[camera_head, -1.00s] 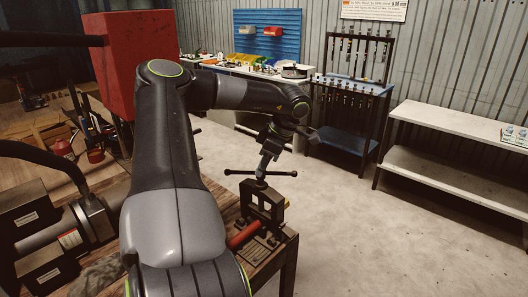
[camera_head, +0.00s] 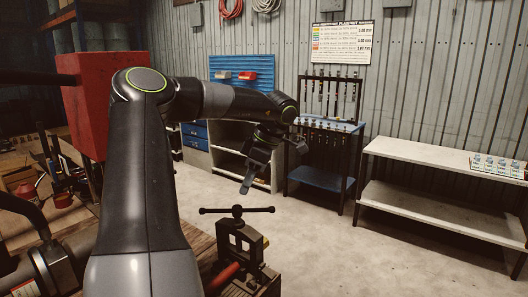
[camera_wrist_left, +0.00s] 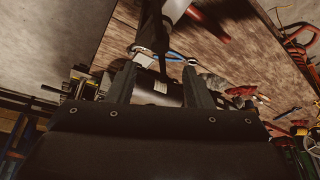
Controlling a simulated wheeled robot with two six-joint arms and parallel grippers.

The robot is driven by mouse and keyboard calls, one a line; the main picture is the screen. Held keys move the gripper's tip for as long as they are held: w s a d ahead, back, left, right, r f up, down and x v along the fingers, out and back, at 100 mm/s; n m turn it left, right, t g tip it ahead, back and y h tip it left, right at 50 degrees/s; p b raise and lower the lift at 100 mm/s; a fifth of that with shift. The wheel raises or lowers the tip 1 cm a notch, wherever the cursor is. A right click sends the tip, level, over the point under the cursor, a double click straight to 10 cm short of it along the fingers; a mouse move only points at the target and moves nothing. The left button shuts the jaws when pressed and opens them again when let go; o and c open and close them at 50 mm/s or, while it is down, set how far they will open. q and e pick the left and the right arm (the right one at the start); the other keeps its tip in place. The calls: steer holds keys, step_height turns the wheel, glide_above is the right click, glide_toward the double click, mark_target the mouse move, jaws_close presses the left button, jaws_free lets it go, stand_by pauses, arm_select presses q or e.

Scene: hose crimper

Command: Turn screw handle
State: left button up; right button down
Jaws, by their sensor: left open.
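The screw handle (camera_head: 237,210) is a dark T-bar with knobbed ends, lying level across the picture on top of the crimper (camera_head: 236,240). The crimper is a dark metal frame on the wooden bench, with a red bar at its base. My left gripper (camera_head: 248,185) is above the handle, pointing down, with a small visible gap to the bar. Its two fingers also show in the left wrist view (camera_wrist_left: 158,85), apart and with nothing clearly held between them. Which part of the crimper lies below them there is hard to tell. My right gripper is not in view.
A red box (camera_head: 82,103) stands at the left, behind my left arm. Several tools lie on the wooden bench (camera_wrist_left: 255,55) in the wrist view. A blue tool rack (camera_head: 325,180) and a white shelf table (camera_head: 420,160) stand beyond open concrete floor.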

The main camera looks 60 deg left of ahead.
arm_select(q)
steer(key=b+v, duration=0.1)
steer(key=v, duration=0.9)
steer(key=shift+r, duration=0.2)
